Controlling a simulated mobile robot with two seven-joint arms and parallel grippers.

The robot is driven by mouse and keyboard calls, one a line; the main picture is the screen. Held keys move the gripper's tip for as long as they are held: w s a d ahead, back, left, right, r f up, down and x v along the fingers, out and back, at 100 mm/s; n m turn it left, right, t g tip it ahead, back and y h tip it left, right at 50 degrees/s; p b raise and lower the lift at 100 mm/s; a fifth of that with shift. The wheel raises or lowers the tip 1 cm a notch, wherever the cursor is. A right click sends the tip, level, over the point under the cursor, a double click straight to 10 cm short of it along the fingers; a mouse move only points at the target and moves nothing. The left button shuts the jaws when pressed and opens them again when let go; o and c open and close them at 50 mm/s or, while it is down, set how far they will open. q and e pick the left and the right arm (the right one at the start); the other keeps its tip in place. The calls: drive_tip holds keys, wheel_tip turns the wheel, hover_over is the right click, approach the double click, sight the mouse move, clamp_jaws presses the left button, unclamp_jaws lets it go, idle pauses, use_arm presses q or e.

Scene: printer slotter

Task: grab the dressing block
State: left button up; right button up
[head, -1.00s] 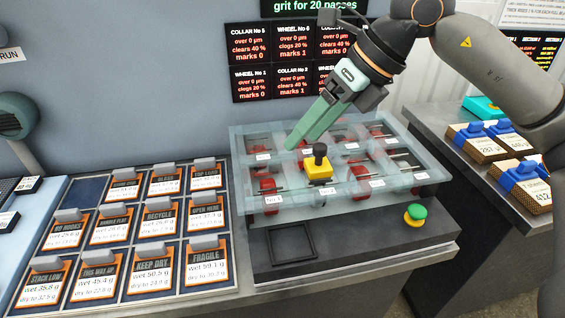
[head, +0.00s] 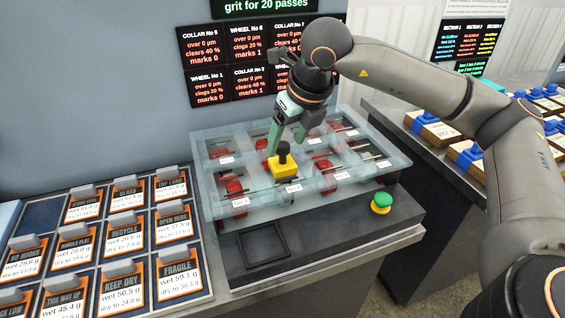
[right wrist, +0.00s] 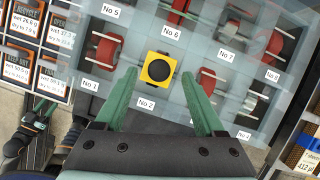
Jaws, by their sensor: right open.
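The yellow block with a black knob (head: 283,165), which I take for the dressing block, sits on the clear-covered case (head: 215,200). My right gripper (head: 287,145) is open, with its green fingers pointing down just above and behind the block. In the right wrist view, the yellow block (right wrist: 158,69) shows between the tips of the open right gripper (right wrist: 157,78), with room on both sides. The fingers do not touch it in that view. What looks like part of my left gripper (right wrist: 55,120) shows at the lower left of the right wrist view; its jaw state is unclear.
Red parts with numbered labels sit in the case's compartments. A green button on a yellow base (head: 381,203) and an empty black square frame (head: 262,245) are on the front ledge. Labelled cards (head: 122,240) fill a rack at left. Blue-topped brown blocks (head: 436,130) stand at right.

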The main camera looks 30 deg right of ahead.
sight(285, 146)
drive_tip(key=shift+x, duration=1.95)
drive_tip(key=shift+s, duration=0.1)
clamp_jaws()
drive_tip(key=shift+a, duration=0.1)
